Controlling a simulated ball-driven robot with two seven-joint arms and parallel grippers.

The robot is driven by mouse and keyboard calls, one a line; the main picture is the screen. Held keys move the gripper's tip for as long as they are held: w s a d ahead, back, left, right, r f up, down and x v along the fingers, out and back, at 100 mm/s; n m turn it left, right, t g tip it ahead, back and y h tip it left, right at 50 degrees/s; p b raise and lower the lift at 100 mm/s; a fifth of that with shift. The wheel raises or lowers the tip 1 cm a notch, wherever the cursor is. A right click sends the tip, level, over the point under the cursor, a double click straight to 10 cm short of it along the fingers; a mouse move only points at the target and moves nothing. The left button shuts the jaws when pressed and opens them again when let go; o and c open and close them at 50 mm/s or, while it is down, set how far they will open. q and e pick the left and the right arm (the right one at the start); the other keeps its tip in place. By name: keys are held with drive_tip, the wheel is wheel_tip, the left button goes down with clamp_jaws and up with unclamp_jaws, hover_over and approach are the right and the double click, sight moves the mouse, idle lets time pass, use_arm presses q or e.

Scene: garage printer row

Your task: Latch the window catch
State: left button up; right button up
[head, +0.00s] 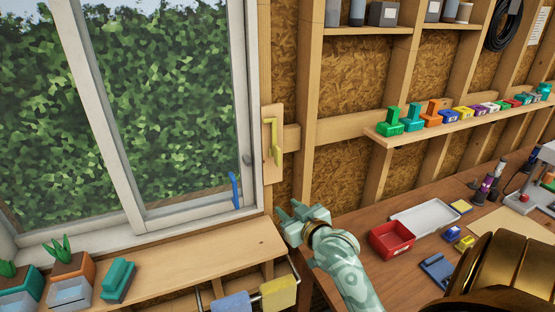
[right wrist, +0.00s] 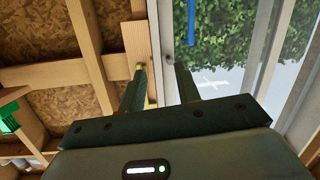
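The window catch (head: 273,140) is a yellow-green lever on a pale wooden block, on the wall post right of the window. Its long part stands about upright. A blue handle (head: 235,190) is on the right edge of the window sash (head: 190,212), and it also shows in the right wrist view (right wrist: 191,25). My right gripper (head: 292,210) is below the catch and apart from it. In the right wrist view its two fingers (right wrist: 161,85) are spread with nothing between them. The left finger partly covers a yellowish part, probably the catch. My left gripper is out of view.
A wooden sill shelf (head: 215,255) below the window holds planters (head: 72,270) and a teal piece (head: 119,278). Yellow (head: 278,292) and blue (head: 232,304) cloths hang at its front. The workbench at right holds a red bin (head: 391,240) and a white tray (head: 425,217).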

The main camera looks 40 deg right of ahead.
sight(279, 154)
drive_tip(key=d+r+m+t+h, duration=0.2)
drive_tip(key=d+r+m, duration=0.1)
drive_tip(key=d+r, duration=0.3)
drive_tip(key=x, duration=0.5)
drive_tip(key=a+x, duration=0.1)
drive_tip(key=x, duration=1)
drive_tip(key=shift+w+a+r+p, duration=0.1)
drive_tip(key=shift+w+a+p, duration=0.15)
drive_tip(key=shift+w+p, duration=0.1)
clamp_jaws()
